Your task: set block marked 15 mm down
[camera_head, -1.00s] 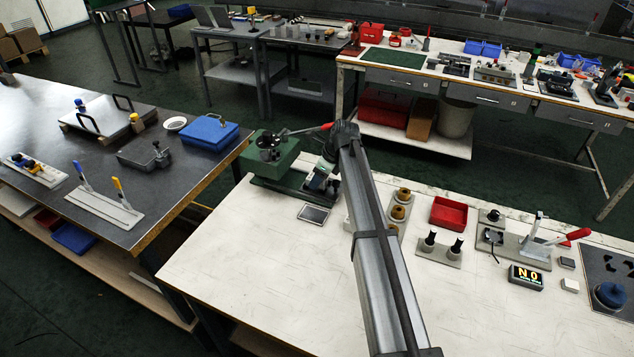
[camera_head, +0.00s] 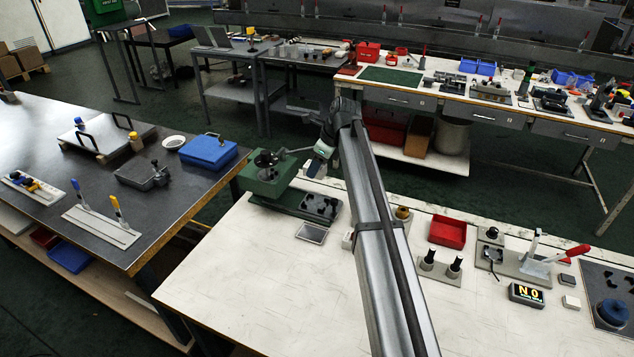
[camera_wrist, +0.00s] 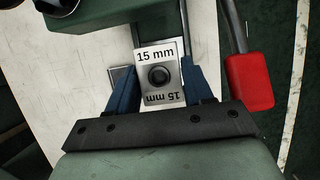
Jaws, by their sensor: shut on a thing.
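The block marked 15 mm (camera_wrist: 158,56) is a pale metal block with a dark round hole and its label printed on two sides. It sits between the blue fingers of my gripper (camera_wrist: 157,76) in the wrist view, and the gripper is shut on it. In the head view my gripper (camera_head: 315,168) hangs beside the green machine (camera_head: 270,182), above its base. The block is too small to make out there.
The machine's red lever knob (camera_wrist: 250,82) is close to the right finger. A small grey plate (camera_head: 312,232) lies on the white bench. A red tray (camera_head: 447,232), a stand with two dark plugs (camera_head: 440,270) and a lit display (camera_head: 526,294) stand to the right. The bench's front left is clear.

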